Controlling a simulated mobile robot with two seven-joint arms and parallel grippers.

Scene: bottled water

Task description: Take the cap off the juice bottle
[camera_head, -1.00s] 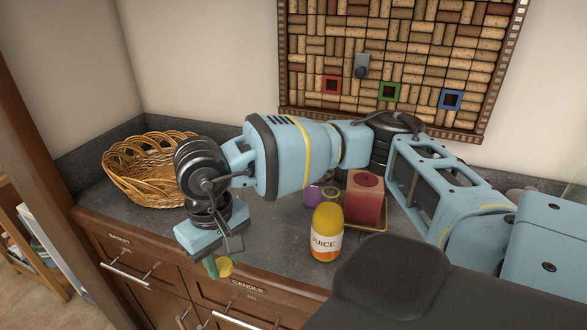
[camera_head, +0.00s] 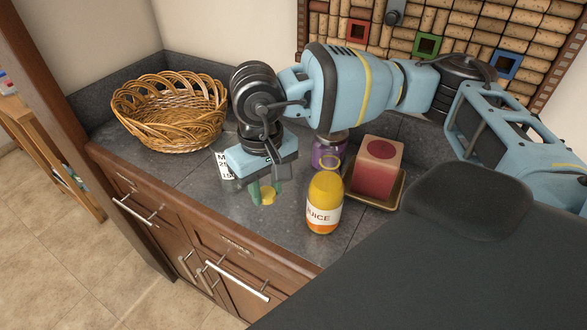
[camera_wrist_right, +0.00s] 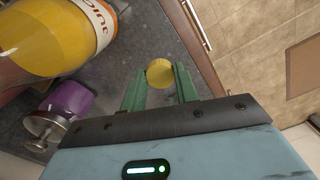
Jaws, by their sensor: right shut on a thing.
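The juice bottle (camera_head: 324,217), with yellow-orange juice and a white label, stands upright on the counter. Its neck shows an open yellow rim at the top, with no cap on it. In the right wrist view the bottle (camera_wrist_right: 55,38) fills the upper left. My right gripper (camera_head: 266,191) is left of the bottle and apart from it, pointing down. Its green fingers are shut on a round yellow cap (camera_head: 268,198). The cap also shows between the fingertips in the right wrist view (camera_wrist_right: 160,73). My left gripper is not in view.
A red candle (camera_head: 376,170) stands on a small tray (camera_head: 391,196) right of the bottle. A purple jar (camera_head: 327,150) is behind it. A wicker basket (camera_head: 172,125) sits at the back left. A white-labelled container (camera_head: 224,167) is partly hidden behind my gripper. The counter's front edge is close.

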